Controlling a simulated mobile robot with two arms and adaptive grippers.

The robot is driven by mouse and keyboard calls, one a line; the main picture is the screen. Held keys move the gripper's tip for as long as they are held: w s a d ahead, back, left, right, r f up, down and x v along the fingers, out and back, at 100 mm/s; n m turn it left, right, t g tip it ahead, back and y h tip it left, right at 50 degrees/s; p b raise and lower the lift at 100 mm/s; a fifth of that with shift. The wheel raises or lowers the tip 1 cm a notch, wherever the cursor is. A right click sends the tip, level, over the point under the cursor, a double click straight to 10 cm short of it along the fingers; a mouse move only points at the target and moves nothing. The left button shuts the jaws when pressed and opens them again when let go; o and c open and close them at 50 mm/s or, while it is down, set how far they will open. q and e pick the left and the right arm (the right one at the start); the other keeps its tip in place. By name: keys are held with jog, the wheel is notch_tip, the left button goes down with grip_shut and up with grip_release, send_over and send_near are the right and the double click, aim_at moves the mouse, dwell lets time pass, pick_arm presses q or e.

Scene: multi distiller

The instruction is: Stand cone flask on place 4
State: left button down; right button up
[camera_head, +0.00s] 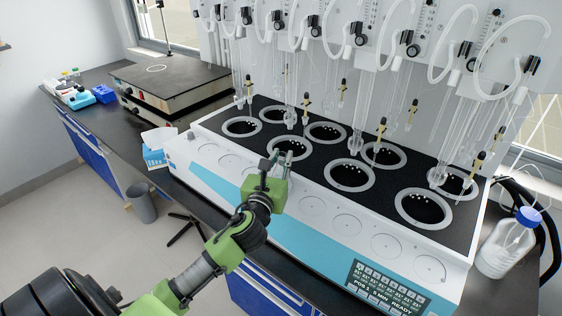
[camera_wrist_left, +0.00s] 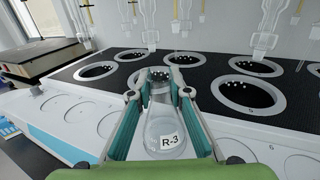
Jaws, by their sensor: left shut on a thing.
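My left gripper (camera_head: 280,158) is over the front edge of the distiller's black top, close to the front row of ringed wells. In the left wrist view its fingers (camera_wrist_left: 160,95) are shut on a clear glass cone flask (camera_wrist_left: 164,128) with a white label reading R-3. The flask's narrow neck points away from the palm, towards the wells. In the head view the flask is hard to make out behind the gripper. The distiller (camera_head: 300,193) has two rows of ringed wells holding small white beads. I cannot tell which well is place 4. My right gripper is not in view.
Glass tubes hang above the wells, several with yellow clips (camera_head: 382,127). A blue-capped bottle (camera_head: 505,243) stands at the right end. A black-topped hot plate (camera_head: 172,78), a tissue box (camera_head: 155,157) and a grey bin (camera_head: 141,203) are to the left.

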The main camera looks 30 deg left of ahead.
pick_arm(q)
jog(key=shift+f, duration=0.4)
jog(key=c, duration=1.9)
grip_release()
jog(key=shift+f, duration=0.1)
jog(key=shift+s+d, duration=0.15)
jog(key=shift+s, duration=0.15)
jog(key=shift+b+v, duration=1.1)
jog(key=shift+v, duration=4.6)
